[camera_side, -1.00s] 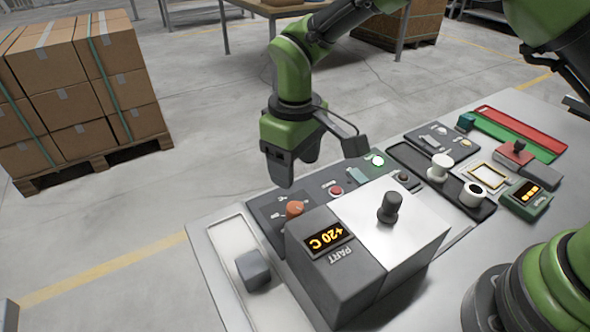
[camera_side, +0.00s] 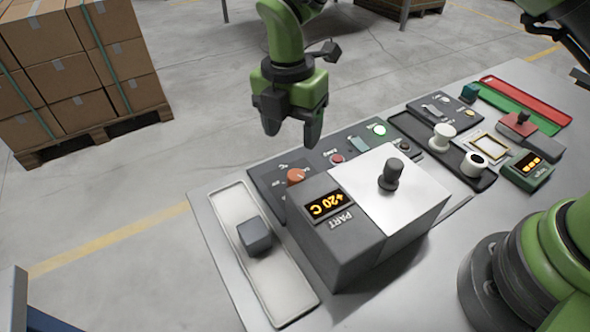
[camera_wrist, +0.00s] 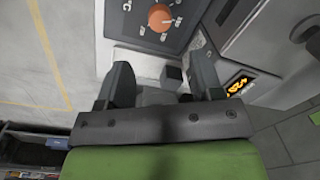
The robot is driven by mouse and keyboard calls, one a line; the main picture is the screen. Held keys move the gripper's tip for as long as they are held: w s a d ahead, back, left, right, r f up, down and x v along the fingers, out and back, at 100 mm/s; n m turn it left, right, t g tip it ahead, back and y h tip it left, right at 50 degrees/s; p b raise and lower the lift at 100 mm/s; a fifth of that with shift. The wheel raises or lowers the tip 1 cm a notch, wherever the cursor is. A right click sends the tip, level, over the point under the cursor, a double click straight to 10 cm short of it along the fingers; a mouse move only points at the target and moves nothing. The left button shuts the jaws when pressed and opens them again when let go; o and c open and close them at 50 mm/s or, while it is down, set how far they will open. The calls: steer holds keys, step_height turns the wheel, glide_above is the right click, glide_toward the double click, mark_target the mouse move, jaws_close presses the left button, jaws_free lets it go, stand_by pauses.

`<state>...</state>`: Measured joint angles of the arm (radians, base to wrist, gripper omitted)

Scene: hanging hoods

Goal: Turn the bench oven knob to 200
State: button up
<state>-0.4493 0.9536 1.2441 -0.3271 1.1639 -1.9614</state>
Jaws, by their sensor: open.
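The orange knob (camera_side: 296,176) sits on a dark control panel (camera_side: 262,172) behind the oven box. In the wrist view the knob (camera_wrist: 159,18) shows at the top, with a dial scale around it too small to read surely. The bench oven (camera_side: 340,235) is a grey box with a white top, a dark handle (camera_side: 391,174) and a display (camera_side: 323,206) reading +20 C. My gripper (camera_side: 291,140) is open and empty, in the air above and behind the knob, apart from it. In the wrist view its fingers (camera_wrist: 165,82) point towards the panel.
A grey block (camera_side: 255,236) lies in a pale tray (camera_side: 283,294) left of the oven. Right of the panel stand white cups (camera_side: 443,137) in a black tray, a green meter (camera_side: 528,172) and a red-and-green strip (camera_side: 520,112).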

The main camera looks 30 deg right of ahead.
mark_target(295, 175)
steer(key=shift+f+n, duration=0.25)
steer(key=shift+n, duration=0.25)
steer(key=f, duration=0.9)
steer(key=shift+s+d+f, duration=0.15)
steer(key=shift+s+f, duration=0.05)
steer(key=c, duration=0.9)
